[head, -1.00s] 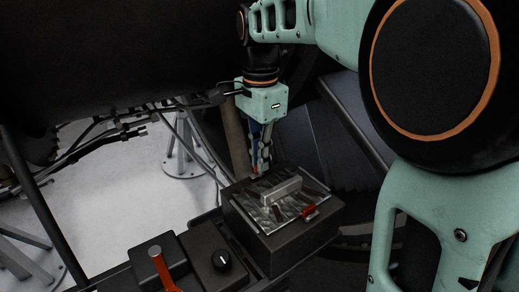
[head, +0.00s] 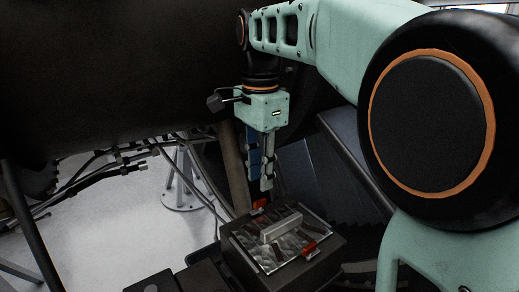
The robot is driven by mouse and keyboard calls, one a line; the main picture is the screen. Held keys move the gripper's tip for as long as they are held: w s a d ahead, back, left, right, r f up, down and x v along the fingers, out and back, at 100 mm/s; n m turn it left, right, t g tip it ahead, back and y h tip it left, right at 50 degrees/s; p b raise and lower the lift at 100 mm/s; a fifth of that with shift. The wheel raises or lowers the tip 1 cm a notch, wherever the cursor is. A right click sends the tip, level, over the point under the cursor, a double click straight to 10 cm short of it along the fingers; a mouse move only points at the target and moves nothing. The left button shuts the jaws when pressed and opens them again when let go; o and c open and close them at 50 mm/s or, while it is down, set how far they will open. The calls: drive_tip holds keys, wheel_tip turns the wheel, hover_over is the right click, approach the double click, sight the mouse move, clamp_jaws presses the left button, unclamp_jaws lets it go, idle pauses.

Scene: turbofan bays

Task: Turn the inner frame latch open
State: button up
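A dark box (head: 245,262) has a shiny metal lid plate (head: 266,259) with a pale bar handle (head: 281,226) on top. One red latch (head: 259,204) sits at the plate's far edge and another red latch (head: 309,249) at its near right edge. I cannot tell from the picture which one is the inner frame latch. My gripper (head: 262,184) points down, its fingertips just above and behind the far latch, apparently apart from it. The fingers are seen nearly edge-on, so their gap is unclear. No held object shows.
A large dark cylinder (head: 110,75) fills the upper left. Cables and pipes (head: 105,175) run below it over the pale floor (head: 110,225). A brown strut (head: 233,170) stands left of my gripper, and dark panels lie to its right.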

sight(260, 200)
wheel_tip(260, 200, up, 6)
drive_tip(key=shift+r, duration=0.15)
idle(0.5)
